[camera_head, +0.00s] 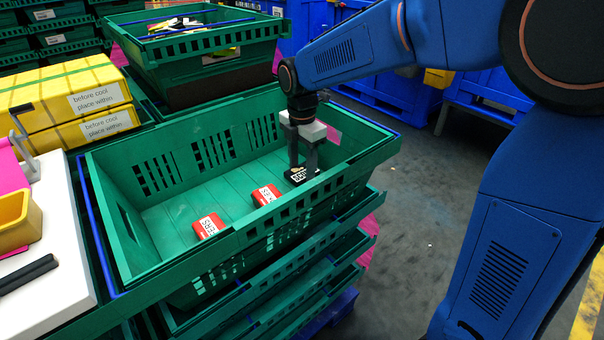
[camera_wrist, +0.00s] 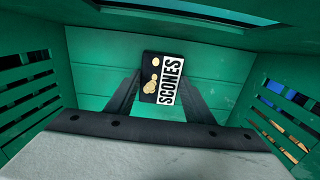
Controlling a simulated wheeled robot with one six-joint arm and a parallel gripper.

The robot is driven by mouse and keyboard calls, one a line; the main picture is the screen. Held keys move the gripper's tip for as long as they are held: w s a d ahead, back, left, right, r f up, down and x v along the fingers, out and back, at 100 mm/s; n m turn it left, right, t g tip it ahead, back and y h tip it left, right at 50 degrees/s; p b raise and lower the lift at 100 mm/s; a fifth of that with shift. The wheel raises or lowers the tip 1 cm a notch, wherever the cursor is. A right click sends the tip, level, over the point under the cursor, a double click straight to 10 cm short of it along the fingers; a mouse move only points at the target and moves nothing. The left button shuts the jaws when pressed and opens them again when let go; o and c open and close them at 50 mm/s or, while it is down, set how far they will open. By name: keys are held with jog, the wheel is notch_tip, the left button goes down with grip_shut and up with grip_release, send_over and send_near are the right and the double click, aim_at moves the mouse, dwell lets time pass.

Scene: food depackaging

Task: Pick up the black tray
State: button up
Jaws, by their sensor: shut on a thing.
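The black tray (camera_head: 300,176) is a small black pack at the right end of the green crate (camera_head: 183,201). In the wrist view the black tray (camera_wrist: 150,78) shows a white label reading "SCONES" and pale round pictures. My gripper (camera_head: 304,168) reaches down into the crate with its fingers at the pack. In the wrist view the fingers of my gripper (camera_wrist: 158,92) stand on either side of the pack and are shut on it. I cannot tell whether the pack touches the crate floor.
Two red packs with white labels, one near the middle (camera_head: 266,195) and one further left (camera_head: 208,227), lie in the same crate. Its walls surround the gripper. Another filled green crate (camera_head: 204,48) stands behind. Yellow boxes (camera_head: 70,101) and a white table (camera_head: 52,262) are at left.

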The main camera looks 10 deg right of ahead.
aim_at(302, 171)
notch_tip(302, 171, up, 10)
dwell(0.6)
dwell(1.2)
